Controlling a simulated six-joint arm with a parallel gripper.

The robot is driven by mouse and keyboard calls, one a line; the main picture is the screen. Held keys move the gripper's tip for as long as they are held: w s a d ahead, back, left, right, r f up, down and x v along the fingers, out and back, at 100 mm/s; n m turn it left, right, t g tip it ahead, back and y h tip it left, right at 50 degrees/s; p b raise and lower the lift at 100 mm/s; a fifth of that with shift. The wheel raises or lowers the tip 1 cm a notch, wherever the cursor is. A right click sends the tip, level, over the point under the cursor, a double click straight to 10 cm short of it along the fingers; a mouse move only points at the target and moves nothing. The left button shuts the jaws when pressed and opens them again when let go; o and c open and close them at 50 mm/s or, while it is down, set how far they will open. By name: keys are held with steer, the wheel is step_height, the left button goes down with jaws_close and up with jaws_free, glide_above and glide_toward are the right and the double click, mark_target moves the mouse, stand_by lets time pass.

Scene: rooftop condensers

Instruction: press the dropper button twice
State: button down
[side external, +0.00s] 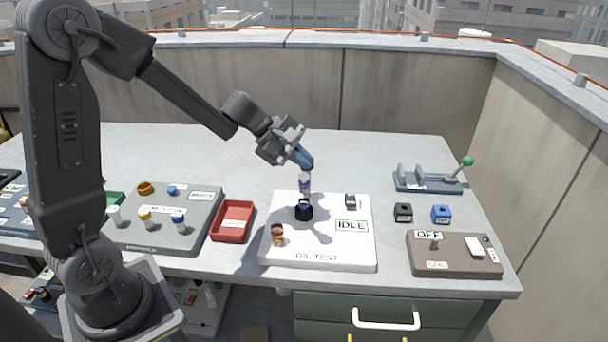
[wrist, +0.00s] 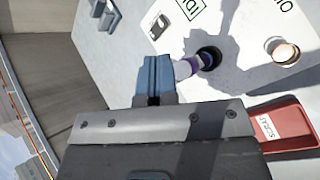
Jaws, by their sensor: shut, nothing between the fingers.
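The dropper (side external: 304,184), a small white and purple upright piece, stands over a dark round holder (side external: 304,210) on the white OIL TEST board (side external: 330,252). My gripper (side external: 308,166) is shut and empty, with its blue fingertips right above the dropper's top. In the wrist view, the shut blue fingers (wrist: 152,85) are beside the purple part of the dropper (wrist: 185,68), and the dark holder (wrist: 209,58) is beyond it. The dropper's top, where a button could be, is hidden by the fingers. I cannot tell whether they touch it. A sign on the board (side external: 352,226) reads IDLE.
An orange-brown vial (side external: 277,234) and a small dark piece (side external: 350,200) are on the board. A red tray (side external: 233,222) and grey rack (side external: 180,235) stand left. Black (side external: 403,212) and blue blocks (side external: 441,214), a brown OFF box (side external: 452,262) and a green-knobbed lever fixture (side external: 428,182) stand right.

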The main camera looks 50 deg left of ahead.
mark_target(303, 176)
steer(key=shift+r, duration=2.4)
stand_by(0.6)
step_height(303, 176, up, 4)
steer(key=shift+f, duration=0.1)
stand_by(0.4)
steer(key=shift+f, duration=4.45)
steer(key=shift+f, duration=0.4)
